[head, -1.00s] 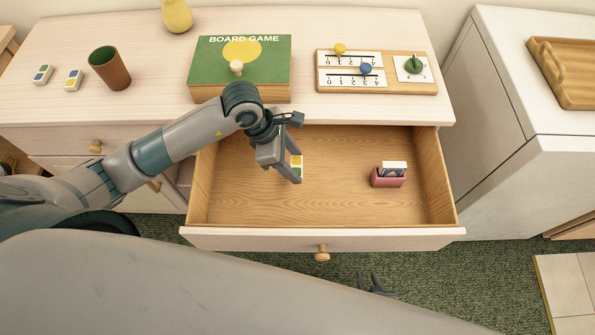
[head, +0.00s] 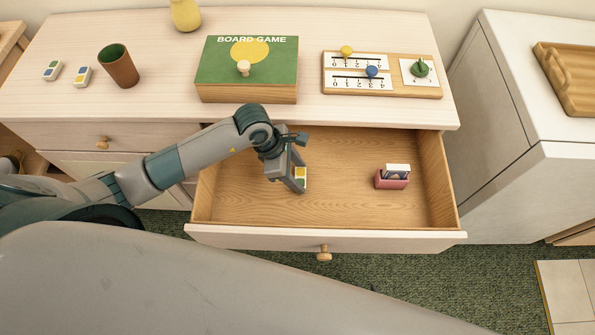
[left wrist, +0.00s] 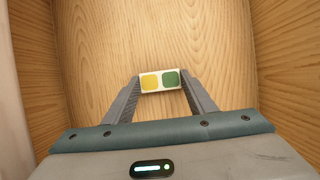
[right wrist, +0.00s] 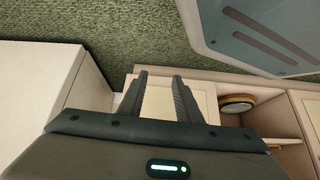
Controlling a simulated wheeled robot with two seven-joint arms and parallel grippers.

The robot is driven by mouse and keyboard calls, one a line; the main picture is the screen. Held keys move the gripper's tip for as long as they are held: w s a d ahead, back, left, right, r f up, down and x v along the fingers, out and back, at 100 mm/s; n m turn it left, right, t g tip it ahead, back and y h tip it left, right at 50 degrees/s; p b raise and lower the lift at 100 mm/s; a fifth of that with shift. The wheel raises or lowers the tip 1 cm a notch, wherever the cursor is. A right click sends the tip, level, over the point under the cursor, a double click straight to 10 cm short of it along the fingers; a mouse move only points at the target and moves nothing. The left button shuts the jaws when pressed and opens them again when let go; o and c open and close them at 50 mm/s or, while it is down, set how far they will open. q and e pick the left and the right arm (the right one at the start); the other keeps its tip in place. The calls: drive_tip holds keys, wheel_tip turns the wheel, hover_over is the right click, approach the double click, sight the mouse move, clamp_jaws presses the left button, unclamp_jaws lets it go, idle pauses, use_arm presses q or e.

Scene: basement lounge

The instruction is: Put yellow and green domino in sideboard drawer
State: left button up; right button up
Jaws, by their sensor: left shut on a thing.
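The yellow and green domino (left wrist: 160,81) is held between the fingertips of my left gripper (left wrist: 160,84), which is shut on it. In the head view the domino (head: 300,178) and left gripper (head: 290,178) are inside the open sideboard drawer (head: 340,215), in its left part. Whether the domino touches the drawer floor I cannot tell. Two other dominoes lie on the sideboard top, one green and blue (head: 53,70) and one with blue and yellow (head: 82,77). My right gripper (right wrist: 158,80) is open and empty, seen only in its wrist view.
A red card box (head: 392,180) stands in the drawer's right part. A brown cup (head: 118,66), a board game box (head: 247,70) and a wooden scoreboard (head: 382,75) stand on top. The drawer's middle floor is clear. A white cabinet (head: 530,130) is at right.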

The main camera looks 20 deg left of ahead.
use_arm(q)
drive_tip(key=shift+f, duration=0.1)
drive_tip(key=o, duration=1)
use_arm(e)
drive_tip(key=shift+w+a+r, duration=0.25)
drive_tip(key=shift+w+a, duration=0.05)
drive_tip(key=shift+w, duration=0.3)
drive_tip(key=shift+s, duration=0.2)
